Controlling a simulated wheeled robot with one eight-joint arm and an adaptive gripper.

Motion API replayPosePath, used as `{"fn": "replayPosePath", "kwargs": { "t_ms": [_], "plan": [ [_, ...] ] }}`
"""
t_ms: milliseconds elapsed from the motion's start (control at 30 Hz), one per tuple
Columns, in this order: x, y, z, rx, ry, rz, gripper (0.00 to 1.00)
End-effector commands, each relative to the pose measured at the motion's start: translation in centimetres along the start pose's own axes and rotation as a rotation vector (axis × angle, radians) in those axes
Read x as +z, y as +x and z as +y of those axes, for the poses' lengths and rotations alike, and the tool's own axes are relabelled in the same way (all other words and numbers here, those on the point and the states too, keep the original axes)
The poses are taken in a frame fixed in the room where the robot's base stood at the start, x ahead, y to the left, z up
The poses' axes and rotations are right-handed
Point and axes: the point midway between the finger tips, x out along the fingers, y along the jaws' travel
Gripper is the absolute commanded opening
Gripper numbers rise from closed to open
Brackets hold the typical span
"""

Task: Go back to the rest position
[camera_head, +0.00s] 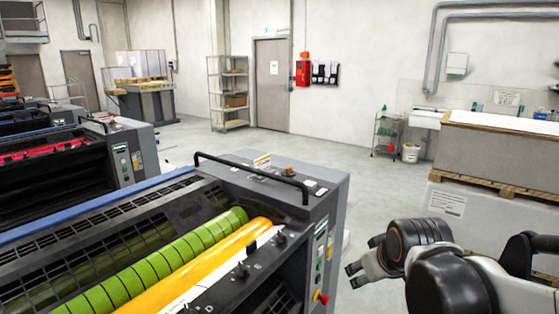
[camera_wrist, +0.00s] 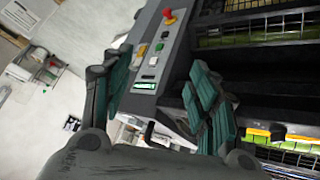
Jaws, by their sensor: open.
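My gripper (camera_head: 354,276) is at the lower right in the head view, beside the right end of the near ink unit (camera_head: 329,198) and apart from it. In the wrist view my gripper (camera_wrist: 160,92) shows two fingers with teal pads, spread apart with nothing between them. Beyond the fingers is the ink unit's control panel (camera_wrist: 160,60) with a red knob (camera_wrist: 170,14). The knob (camera_head: 321,297) also shows low on the unit's end in the head view. A green roller and a yellow-orange ink strip (camera_head: 200,268) lie in the open unit.
A black rail (camera_head: 250,172) runs over the unit's end. A pallet stack (camera_head: 490,150) stands at the right, close behind my arm. More ink units (camera_head: 70,150) stand at the left. The grey floor (camera_head: 350,165) between the near unit and the back wall is clear.

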Motion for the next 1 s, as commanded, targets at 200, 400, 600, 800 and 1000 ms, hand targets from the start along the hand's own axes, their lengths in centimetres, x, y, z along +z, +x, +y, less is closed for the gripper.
{"fn": "replayPosePath", "kwargs": {
  "t_ms": [200, 400, 600, 800, 1000],
  "plan": [
    [4.6, -4.8, -1.3, -0.007, 0.117, -0.014, 0.54],
    [8.8, -7.7, -2.5, -0.012, 0.218, -0.026, 0.54],
    [11.3, -8.9, -3.2, -0.014, 0.279, -0.035, 0.54],
    [11.8, -9.2, -3.4, -0.015, 0.293, -0.036, 0.54],
    [11.8, -9.2, -3.4, -0.015, 0.293, -0.036, 0.54]
  ]
}}
